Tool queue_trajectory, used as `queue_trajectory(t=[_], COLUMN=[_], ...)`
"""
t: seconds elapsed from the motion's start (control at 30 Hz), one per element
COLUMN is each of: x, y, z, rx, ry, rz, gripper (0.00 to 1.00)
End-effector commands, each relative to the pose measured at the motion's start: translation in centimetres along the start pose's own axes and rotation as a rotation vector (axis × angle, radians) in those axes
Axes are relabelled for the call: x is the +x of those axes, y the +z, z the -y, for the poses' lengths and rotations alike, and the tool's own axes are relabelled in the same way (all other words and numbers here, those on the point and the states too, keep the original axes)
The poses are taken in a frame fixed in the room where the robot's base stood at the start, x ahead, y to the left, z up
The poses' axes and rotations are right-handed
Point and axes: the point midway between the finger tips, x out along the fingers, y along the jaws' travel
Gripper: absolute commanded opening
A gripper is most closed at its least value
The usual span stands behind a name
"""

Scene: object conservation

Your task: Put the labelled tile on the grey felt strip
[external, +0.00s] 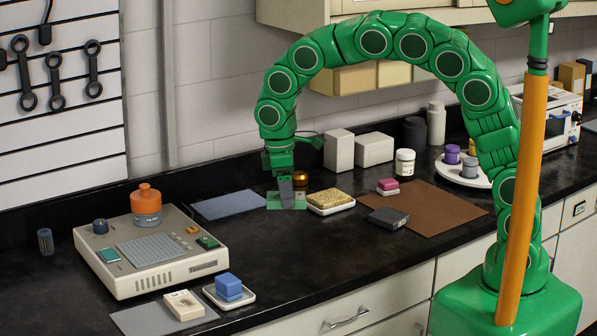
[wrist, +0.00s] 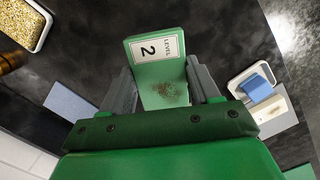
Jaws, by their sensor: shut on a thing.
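The labelled tile (wrist: 158,72) is green, with a white "LEVEL 2" label and a brown smudge on its face. My gripper (wrist: 163,85) is shut on it, with a grey finger on either side. In the external view my gripper (external: 287,192) points down at the middle of the counter with the green tile (external: 273,203) at its fingertips. I cannot tell whether the tile touches the counter. The grey felt strip (external: 135,318) lies at the front left, with a pale block (external: 184,305) on it. It also shows at the right of the wrist view (wrist: 286,122).
A blue-grey mat (external: 225,203) lies behind left of my gripper. A beige device (external: 130,282) carries an orange-topped jar (external: 146,205). A white dish (external: 243,302) with blue blocks stands beside the strip. The counter front centre is clear.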

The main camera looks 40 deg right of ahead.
Motion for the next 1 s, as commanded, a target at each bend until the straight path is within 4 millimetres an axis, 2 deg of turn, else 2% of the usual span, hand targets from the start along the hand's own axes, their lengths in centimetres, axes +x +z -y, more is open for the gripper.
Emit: queue_trajectory(t=[0.17,0.7,1.0], x=[-0.2,-2.1,-2.5], y=[-1.0,-9.7,-11.8], z=[-0.2,-0.8,-0.5], rx=[0.024,0.221,0.274], ry=[-0.002,-0.021,-0.034], rz=[0.001,-0.003,0.002], gripper=[0.16,0.16,0.16])
